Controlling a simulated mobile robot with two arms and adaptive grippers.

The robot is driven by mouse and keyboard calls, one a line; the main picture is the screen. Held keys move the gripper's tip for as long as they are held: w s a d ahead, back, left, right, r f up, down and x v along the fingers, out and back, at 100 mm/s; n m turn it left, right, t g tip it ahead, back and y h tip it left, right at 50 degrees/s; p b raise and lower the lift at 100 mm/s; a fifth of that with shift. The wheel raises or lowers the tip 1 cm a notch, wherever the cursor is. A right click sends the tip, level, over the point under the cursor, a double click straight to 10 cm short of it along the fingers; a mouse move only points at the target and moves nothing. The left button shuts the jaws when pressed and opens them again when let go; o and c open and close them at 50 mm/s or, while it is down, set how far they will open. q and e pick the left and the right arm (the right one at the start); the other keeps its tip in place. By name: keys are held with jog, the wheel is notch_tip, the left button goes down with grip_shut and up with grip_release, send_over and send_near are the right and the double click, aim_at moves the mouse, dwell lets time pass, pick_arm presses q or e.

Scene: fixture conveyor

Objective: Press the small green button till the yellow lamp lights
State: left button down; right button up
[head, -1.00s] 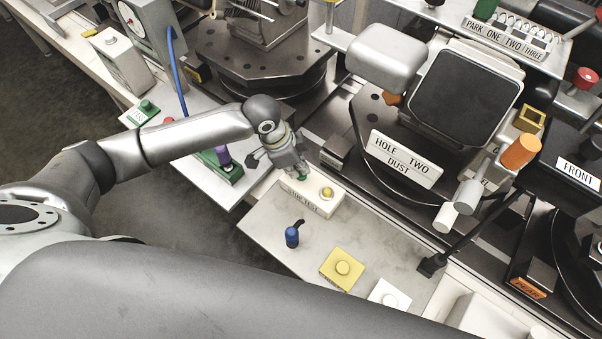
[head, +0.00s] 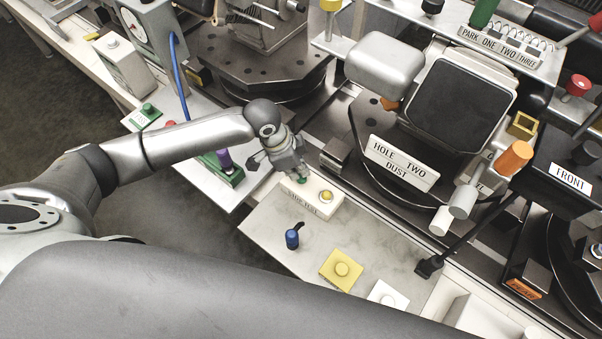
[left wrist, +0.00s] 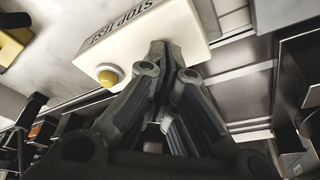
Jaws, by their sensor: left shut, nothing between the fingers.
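A white box (head: 316,208) with printed lettering stands at the back edge of the near panel. The yellow lamp (head: 326,196) sits on its top; I cannot tell whether it is lit. The small green button (head: 302,180) shows as a sliver beside my left gripper (head: 298,176), whose shut, empty fingers are right at it. In the left wrist view, the fingertips (left wrist: 165,48) are against or just over the box (left wrist: 150,28), and hide the button. The lamp (left wrist: 109,75) is left of them. Contact cannot be told. My right gripper is not in view.
A blue-knobbed lever (head: 292,238), a yellow button block (head: 341,269) and a white one (head: 388,296) are on the near panel. A purple-knobbed lever (head: 224,160) is left of the gripper. The machine with the HOLE TWO sign (head: 402,163) stands to the right.

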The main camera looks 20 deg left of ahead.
pick_arm(q)
jog(key=shift+r+p, duration=2.25)
jog(key=shift+p, duration=0.05)
jog(key=v, duration=1.2)
jog(key=shift+f, duration=0.1)
